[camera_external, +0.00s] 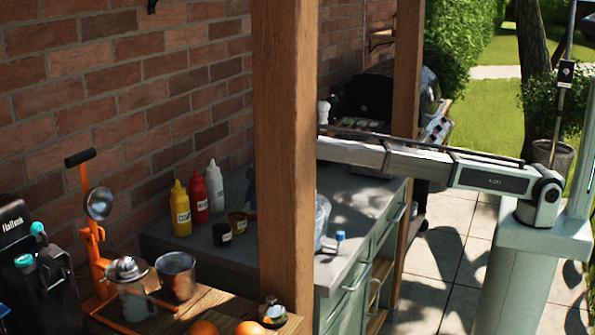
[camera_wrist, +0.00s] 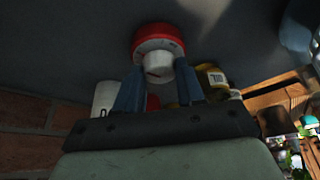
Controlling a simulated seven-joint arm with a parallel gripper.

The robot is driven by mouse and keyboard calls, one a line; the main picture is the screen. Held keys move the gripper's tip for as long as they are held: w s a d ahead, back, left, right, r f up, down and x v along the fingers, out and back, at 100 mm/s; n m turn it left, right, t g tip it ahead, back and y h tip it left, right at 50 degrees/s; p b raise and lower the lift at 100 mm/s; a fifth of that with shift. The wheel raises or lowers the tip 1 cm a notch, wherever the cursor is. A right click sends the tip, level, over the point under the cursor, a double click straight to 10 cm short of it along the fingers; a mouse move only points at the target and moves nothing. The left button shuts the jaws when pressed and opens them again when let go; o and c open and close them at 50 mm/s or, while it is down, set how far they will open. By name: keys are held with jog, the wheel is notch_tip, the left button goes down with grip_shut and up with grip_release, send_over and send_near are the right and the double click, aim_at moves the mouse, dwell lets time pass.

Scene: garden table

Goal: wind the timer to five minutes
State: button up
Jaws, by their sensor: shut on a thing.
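The timer (camera_wrist: 158,35) shows in the wrist view as a round red body with a white face and a white knob (camera_wrist: 158,66) at its middle. My gripper (camera_wrist: 159,74) has its two blue fingers on either side of the knob and is shut on it. How far the knob is turned cannot be read. In the external view the wooden post hides my gripper, and the timer cannot be made out there.
A yellow bottle (camera_external: 181,208), red bottle (camera_external: 199,197) and white bottle (camera_external: 215,186) stand on the grey counter by the brick wall. Dark jars (camera_external: 222,234) stand in front of them. A thick wooden post (camera_external: 285,150) rises in the foreground. A blue-capped bottle (camera_external: 340,241) stands right of it.

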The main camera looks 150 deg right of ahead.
jog(key=shift+m, duration=0.6)
jog(key=shift+g, duration=0.3)
jog(key=o, duration=1)
jog(key=shift+r, duration=0.1)
jog(key=v, duration=1.3)
jog(key=shift+a+r, duration=0.25)
jog(key=shift+a, duration=0.05)
jog(key=shift+s, duration=0.1)
